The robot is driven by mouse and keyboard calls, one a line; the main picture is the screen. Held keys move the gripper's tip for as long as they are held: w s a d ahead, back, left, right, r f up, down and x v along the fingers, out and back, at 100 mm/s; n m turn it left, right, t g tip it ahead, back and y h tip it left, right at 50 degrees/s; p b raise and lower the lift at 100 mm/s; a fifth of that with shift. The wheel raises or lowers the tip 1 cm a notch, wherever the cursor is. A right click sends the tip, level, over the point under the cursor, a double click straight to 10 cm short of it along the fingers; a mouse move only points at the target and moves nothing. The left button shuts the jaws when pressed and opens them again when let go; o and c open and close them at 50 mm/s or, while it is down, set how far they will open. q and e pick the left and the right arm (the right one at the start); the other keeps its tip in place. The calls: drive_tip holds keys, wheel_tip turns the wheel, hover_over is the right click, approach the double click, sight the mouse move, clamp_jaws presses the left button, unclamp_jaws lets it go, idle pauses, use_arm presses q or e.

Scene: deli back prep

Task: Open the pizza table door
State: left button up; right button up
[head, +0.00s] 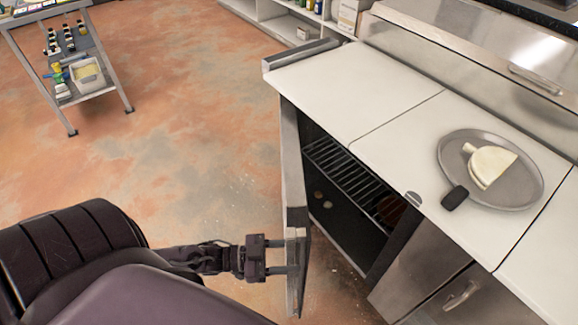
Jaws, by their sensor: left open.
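The pizza table (345,95) stands at the right, with a white top and steel body. Its left door (293,175) is swung well open and seen nearly edge-on. Behind it the dark inside shows a wire rack (345,172) and a few small items lower down. My left gripper (285,257) is at the outer side of the open door, near its free edge. Its two fingers are apart and their tips reach the door's edge; I cannot tell whether they touch it. The door's handle is not clearly visible. My right gripper is not in view.
A round metal tray (530,187) with folded dough and a dark-handled tool lies on the table top. A second, closed door (440,305) with a handle is at the lower right. The floor between is clear.

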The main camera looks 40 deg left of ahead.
use_arm(q)
drive_tip(key=v, duration=0.7)
drive_tip(key=shift+a, duration=0.2)
drive_tip(key=shift+s, duration=0.15)
